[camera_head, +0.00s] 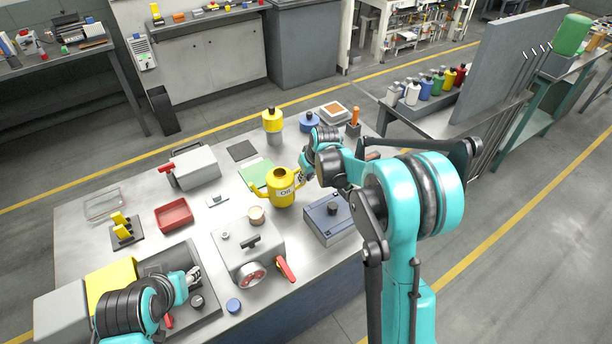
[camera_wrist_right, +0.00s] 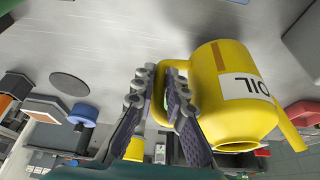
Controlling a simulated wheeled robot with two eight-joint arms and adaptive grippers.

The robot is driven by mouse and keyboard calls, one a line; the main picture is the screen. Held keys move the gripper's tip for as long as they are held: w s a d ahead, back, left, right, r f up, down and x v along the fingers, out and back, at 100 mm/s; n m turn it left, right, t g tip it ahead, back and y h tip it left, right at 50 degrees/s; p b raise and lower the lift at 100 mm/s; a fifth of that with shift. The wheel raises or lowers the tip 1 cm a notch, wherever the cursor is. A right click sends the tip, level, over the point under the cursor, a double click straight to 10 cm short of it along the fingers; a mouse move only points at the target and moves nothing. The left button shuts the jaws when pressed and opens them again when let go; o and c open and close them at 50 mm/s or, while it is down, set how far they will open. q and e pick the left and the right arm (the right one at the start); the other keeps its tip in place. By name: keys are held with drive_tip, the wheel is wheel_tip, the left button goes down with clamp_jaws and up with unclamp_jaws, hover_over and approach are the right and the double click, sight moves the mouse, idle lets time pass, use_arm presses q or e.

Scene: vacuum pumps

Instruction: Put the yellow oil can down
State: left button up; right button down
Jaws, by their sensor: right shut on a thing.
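The yellow oil can (camera_head: 282,192), with a white OIL label, a spout and a loop handle, is upright over the right-middle part of the metal table (camera_head: 222,192). My right gripper (camera_head: 305,179) reaches it from the right. In the right wrist view the fingers (camera_wrist_right: 159,80) are closed around the handle of the can (camera_wrist_right: 207,88). I cannot tell whether the can's base touches the table. My left gripper (camera_head: 192,275) is at the front left, over a dark tray (camera_head: 208,312); its fingers are too small to read.
A green sheet (camera_head: 254,173) lies behind the can. A grey pump block (camera_head: 245,250) with a red handle stands in front, and a blue-grey box (camera_head: 328,218) to the front right. A yellow-topped bottle (camera_head: 272,120) stands behind. Bare tabletop lies left of the can.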

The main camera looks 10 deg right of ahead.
drive_tip(key=shift+f, duration=0.45)
drive_tip(key=shift+f, duration=0.1)
drive_tip(key=shift+f+b, duration=0.65)
drive_tip(key=shift+b, duration=0.15)
drive_tip(key=shift+f, duration=0.25)
drive_tip(key=c, duration=1.5)
unclamp_jaws()
drive_tip(key=c, duration=0.4)
